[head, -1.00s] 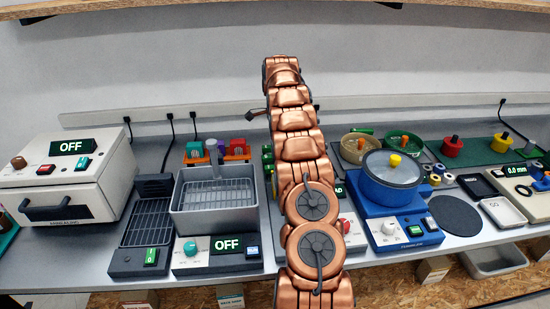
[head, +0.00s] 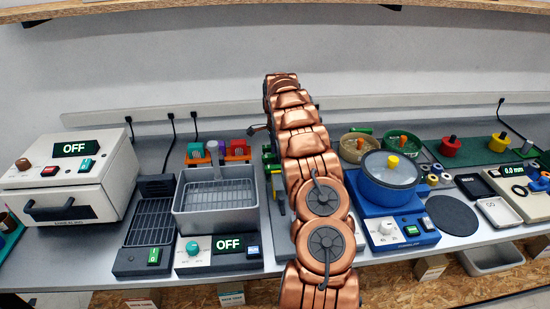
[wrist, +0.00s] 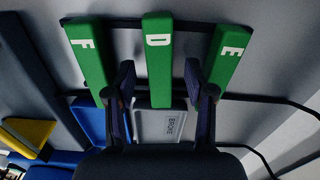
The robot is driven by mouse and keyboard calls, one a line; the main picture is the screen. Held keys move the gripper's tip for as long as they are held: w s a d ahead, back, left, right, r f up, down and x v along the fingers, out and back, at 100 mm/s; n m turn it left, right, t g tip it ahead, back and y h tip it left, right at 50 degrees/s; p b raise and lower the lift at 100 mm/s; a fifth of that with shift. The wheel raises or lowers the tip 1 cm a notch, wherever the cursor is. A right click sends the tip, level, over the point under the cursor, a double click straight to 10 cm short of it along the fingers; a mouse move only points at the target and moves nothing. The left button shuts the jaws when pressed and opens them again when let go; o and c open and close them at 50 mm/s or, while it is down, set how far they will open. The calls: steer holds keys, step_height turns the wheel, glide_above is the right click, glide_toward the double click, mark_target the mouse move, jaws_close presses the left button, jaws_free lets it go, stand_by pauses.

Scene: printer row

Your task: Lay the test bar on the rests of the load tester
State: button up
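In the wrist view, three green bars marked F (wrist: 86,55), D (wrist: 159,60) and E (wrist: 228,55) lie side by side across a dark rail. Which one is the test bar is not shown. My gripper (wrist: 159,84) is open, with one finger on each side of bar D's lower part. I see no clear grip on the bar. A grey block with a "BEFORE"-like label (wrist: 160,125) shows below bar D. In the head view, my arm hides most of the bars; a little green shows beside it. I cannot make out the load tester's rests.
A white oven (head: 70,180), a fryer-like grey basin (head: 215,200) and a black grill (head: 150,220) stand left of my arm. A blue pot machine (head: 395,210) stands to the right. A blue and yellow object (wrist: 28,138) shows at the wrist view's left.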

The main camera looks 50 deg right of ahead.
jaws_close()
stand_by(0.4)
